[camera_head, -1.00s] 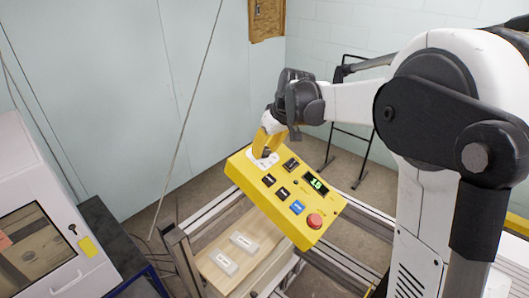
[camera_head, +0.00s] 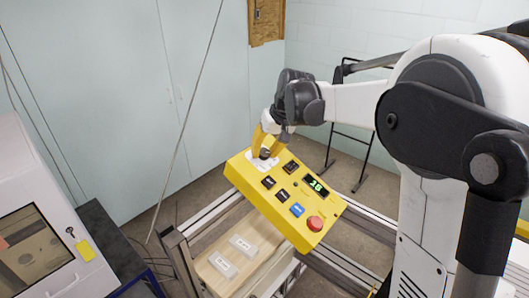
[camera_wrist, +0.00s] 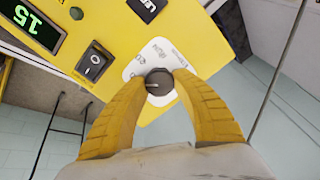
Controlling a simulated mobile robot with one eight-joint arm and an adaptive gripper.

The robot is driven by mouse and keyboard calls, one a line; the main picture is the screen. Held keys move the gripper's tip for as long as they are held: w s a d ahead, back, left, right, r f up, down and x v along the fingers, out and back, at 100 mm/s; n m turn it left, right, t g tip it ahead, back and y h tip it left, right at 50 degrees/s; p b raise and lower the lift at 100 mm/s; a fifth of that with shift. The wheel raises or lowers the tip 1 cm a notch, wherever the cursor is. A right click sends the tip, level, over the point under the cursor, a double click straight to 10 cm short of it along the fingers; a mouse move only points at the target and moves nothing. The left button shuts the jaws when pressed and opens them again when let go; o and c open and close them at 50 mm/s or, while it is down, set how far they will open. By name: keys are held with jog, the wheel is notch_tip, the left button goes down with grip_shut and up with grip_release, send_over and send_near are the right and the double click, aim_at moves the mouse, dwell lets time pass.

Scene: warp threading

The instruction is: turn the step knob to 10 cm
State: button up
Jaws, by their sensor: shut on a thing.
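The step knob (camera_wrist: 159,84) is a round dark knob with a light pointer line, on a white dial plate (camera_wrist: 143,58) of the yellow control box. In the wrist view its pointer line points left. My gripper (camera_wrist: 160,86) has yellow fingers closed around the knob's sides. In the head view my gripper (camera_head: 266,152) reaches down onto the box's upper left corner and hides most of the knob. The printing on the dial plate is too small to read fully.
Two pale labelled blocks (camera_head: 243,245) lie on a wooden board below. A white cabinet (camera_head: 40,220) stands at left.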

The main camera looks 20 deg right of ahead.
jog(key=o, duration=1.2)
jog(key=v, duration=1.2)
jog(key=shift+w, duration=0.1)
